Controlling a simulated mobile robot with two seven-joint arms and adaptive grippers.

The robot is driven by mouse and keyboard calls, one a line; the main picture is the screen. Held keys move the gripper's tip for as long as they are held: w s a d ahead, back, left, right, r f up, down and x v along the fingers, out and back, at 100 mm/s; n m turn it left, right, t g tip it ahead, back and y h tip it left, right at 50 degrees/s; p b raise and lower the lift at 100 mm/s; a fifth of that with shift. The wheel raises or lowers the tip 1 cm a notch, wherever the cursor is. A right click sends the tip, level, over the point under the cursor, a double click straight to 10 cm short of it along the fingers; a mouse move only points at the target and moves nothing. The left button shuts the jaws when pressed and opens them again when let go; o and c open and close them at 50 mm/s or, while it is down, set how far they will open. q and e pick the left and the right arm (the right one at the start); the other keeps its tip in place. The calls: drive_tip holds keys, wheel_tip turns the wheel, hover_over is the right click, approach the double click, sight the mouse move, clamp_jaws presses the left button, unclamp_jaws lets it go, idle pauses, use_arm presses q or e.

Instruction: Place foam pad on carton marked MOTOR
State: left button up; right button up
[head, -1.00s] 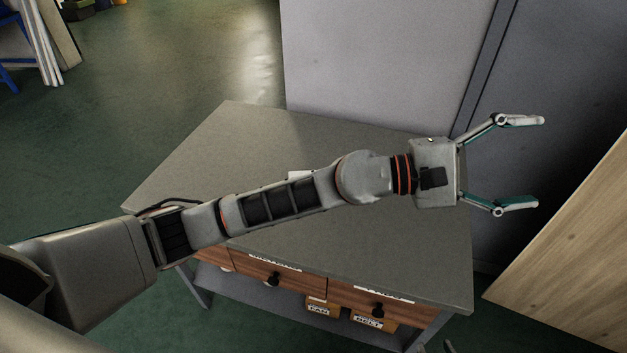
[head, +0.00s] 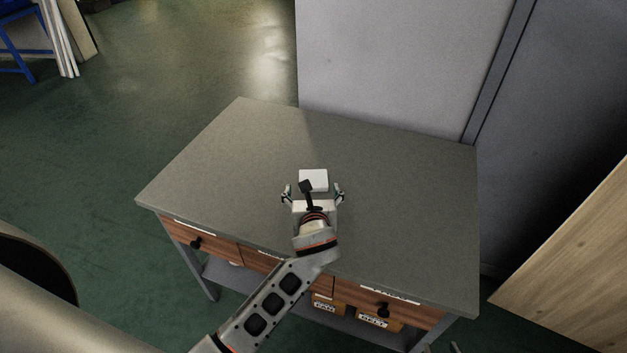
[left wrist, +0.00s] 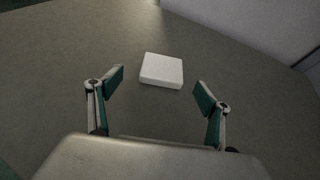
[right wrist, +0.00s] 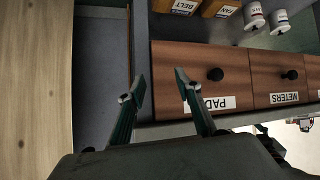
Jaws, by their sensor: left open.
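The foam pad (head: 316,179) is a white, flat square block lying on the grey tabletop (head: 400,215). It also shows in the left wrist view (left wrist: 161,70), lying just beyond the fingertips. My left gripper (head: 313,190) is open, with its fingers spread wider than the pad and nothing between them. My right gripper (right wrist: 160,82) is open and empty in front of the drawers; only small tips seem to show at the head view's bottom edge. No MOTOR label is readable. Cartons marked FAN (right wrist: 222,8) and BELT (right wrist: 188,6) sit on the lower shelf.
Wooden drawers run under the tabletop, including ones labelled PADS (right wrist: 198,78) and METERS (right wrist: 285,75). White spools (right wrist: 255,16) stand by the cartons. A grey wall panel (head: 395,65) rises behind the table, and a wooden board (head: 575,260) stands right. The tabletop around the pad is clear.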

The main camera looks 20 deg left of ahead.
sight(313, 179)
use_arm(q)
drive_tip(key=x, duration=0.7)
drive_tip(key=shift+w+d+b, duration=0.15)
drive_tip(key=shift+d+b, duration=0.15)
drive_tip(key=shift+b, duration=0.05)
drive_tip(key=c, duration=0.9)
drive_tip(key=shift+c, duration=0.2)
